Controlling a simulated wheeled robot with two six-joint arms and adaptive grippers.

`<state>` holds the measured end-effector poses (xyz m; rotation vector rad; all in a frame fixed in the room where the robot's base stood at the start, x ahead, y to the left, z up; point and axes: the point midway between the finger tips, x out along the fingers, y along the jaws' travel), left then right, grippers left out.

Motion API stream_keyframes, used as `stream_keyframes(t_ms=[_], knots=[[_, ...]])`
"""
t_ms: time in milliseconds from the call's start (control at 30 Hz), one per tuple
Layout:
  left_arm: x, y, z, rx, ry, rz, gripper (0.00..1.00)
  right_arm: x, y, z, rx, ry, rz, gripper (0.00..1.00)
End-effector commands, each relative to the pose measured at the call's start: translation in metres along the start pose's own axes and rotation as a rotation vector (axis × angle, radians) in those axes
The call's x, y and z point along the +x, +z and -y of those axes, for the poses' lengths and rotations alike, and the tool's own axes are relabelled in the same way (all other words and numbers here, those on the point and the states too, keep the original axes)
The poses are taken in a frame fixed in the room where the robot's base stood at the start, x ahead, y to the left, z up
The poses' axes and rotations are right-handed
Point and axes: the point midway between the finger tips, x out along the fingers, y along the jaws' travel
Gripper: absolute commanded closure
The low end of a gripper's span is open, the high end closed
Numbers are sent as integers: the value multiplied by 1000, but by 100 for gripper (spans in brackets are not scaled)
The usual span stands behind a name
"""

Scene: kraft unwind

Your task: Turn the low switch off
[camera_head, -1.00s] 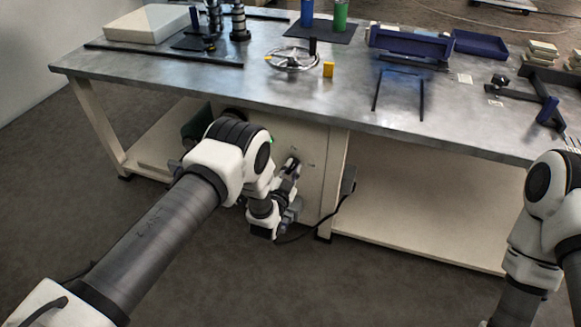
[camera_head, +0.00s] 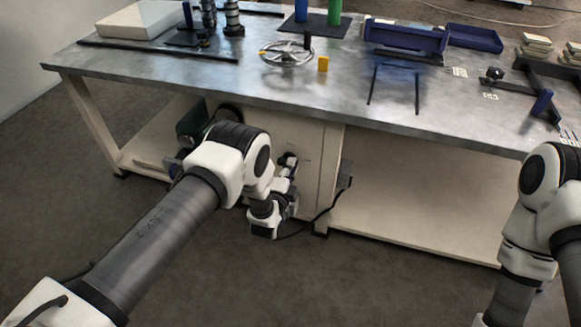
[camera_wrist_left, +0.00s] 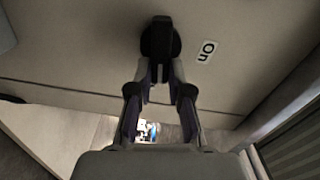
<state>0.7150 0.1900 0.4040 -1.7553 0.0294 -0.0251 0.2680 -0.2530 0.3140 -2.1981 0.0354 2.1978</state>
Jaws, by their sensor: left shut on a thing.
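The low switch is a black rotary knob (camera_wrist_left: 160,38) with a raised bar, on the cream cabinet front (camera_wrist_left: 75,45) below the bench. In the left wrist view an "On" label (camera_wrist_left: 206,51) sits to the right of the knob. The bar appears roughly upright in that view. My left gripper (camera_wrist_left: 160,76) is shut on the knob, with one finger on each side of its bar. In the head view the left gripper (camera_head: 289,162) is at the cabinet front, and its wrist partly hides the panel. My right gripper is out of view; only the right arm shows.
The metal bench top (camera_head: 225,83) overhangs the cabinet. Floor in front is clear.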

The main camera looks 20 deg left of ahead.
Motion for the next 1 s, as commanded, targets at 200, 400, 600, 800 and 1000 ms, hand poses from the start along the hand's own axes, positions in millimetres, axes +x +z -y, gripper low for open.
stream_keyframes(t_ms=[200,400,600,800,1000], knots=[[0,0,-3,123,1,0,100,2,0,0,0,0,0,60],[0,0,-4,183,1,0,100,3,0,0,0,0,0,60],[0,0,-4,201,1,0,100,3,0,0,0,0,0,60],[0,0,-4,202,1,0,100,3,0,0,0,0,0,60],[0,0,-4,201,1,-1,56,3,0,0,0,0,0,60]])
